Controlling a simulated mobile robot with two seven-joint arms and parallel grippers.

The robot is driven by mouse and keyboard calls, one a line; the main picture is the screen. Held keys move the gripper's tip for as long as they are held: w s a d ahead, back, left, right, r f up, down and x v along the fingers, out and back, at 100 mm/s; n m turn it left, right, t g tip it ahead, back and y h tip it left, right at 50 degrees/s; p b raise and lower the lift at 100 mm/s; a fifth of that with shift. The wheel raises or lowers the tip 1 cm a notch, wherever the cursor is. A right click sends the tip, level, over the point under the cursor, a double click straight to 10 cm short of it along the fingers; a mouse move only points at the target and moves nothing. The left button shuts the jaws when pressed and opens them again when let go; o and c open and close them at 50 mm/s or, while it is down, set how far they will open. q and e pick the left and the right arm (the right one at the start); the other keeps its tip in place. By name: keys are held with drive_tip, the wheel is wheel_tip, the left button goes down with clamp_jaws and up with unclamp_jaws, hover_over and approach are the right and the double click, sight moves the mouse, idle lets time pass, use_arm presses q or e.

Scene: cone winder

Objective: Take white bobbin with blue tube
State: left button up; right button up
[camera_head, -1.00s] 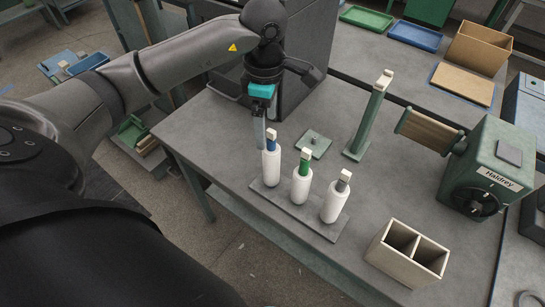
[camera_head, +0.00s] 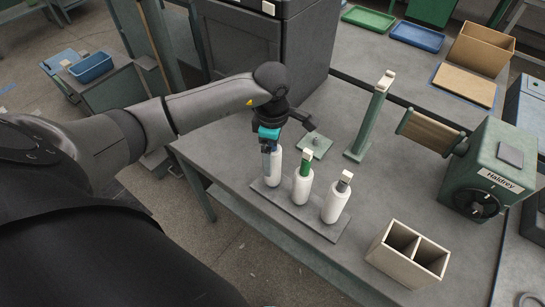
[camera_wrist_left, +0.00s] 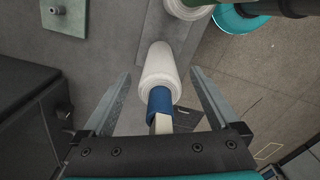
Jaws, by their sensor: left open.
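The white bobbin with the blue tube (camera_head: 272,168) stands upright at the left end of a grey board (camera_head: 300,213) on the table. My left gripper (camera_head: 271,150) is over its top, jaws pointing down and hiding most of the blue tube. In the left wrist view the white bobbin (camera_wrist_left: 160,68) and its blue tube (camera_wrist_left: 160,100) lie between the two open fingers of my left gripper (camera_wrist_left: 158,85), with a gap on each side. My right gripper is not in view.
A white bobbin with a green tube (camera_head: 301,188) and one with a grey tube (camera_head: 336,202) stand beside it. Behind are a square plate with a peg (camera_head: 315,145) and a green post (camera_head: 370,120). A two-compartment box (camera_head: 407,254) and the winder (camera_head: 490,165) are to the right.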

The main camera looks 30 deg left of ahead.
use_arm(q)
drive_tip(key=c, duration=1.3)
drive_tip(key=shift+r, duration=0.1)
